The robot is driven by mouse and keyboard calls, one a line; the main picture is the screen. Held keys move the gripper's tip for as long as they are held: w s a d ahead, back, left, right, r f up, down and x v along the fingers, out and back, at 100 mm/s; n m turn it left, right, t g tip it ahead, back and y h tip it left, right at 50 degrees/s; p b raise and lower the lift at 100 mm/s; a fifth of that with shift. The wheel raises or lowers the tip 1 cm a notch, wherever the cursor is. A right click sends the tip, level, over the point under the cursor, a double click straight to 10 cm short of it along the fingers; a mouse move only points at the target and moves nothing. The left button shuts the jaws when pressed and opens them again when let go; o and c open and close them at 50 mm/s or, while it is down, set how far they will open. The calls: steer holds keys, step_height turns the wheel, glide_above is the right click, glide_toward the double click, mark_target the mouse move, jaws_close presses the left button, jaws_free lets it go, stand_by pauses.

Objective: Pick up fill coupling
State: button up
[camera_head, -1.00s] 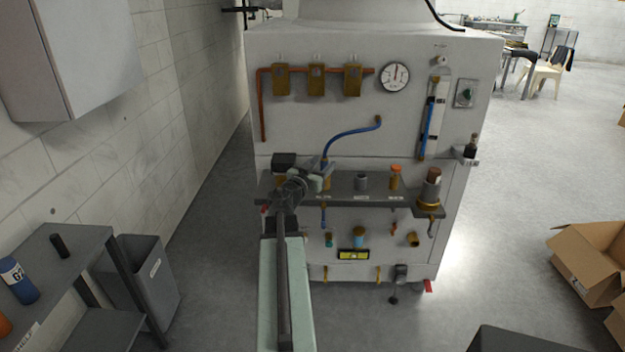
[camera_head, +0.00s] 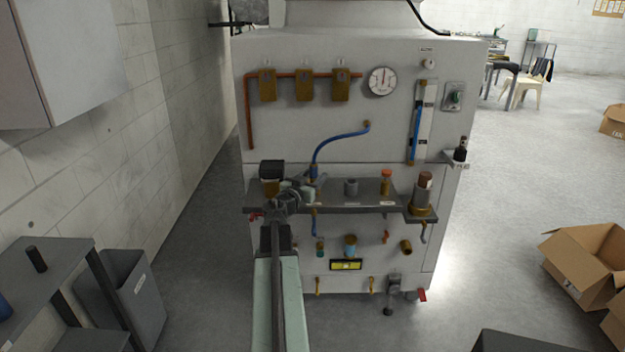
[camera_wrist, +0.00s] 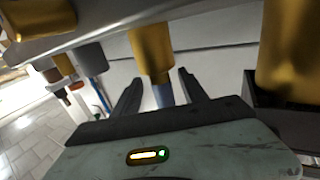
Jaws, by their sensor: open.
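The fill coupling is not plainly marked; a brass fitting (camera_head: 313,172) at the lower end of the blue hose, on the machine's grey shelf, looks most like it. My gripper (camera_head: 304,189) is at the left part of that shelf, close to this fitting, and partly hides it. In the wrist view my gripper (camera_wrist: 160,78) has its two dark fingers apart with nothing held. A brass cylinder (camera_wrist: 152,48) with a blue-grey stem shows between and beyond the fingertips. I cannot tell whether it is the same fitting or whether a finger touches it.
A dark-topped brass block (camera_head: 270,178) stands left of my gripper.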

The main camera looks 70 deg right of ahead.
steer(key=d, duration=0.4)
steer(key=shift+s+a, duration=0.1)
steer(key=shift+a, duration=0.05)
jaws_close()
steer(key=shift+r, duration=0.15)
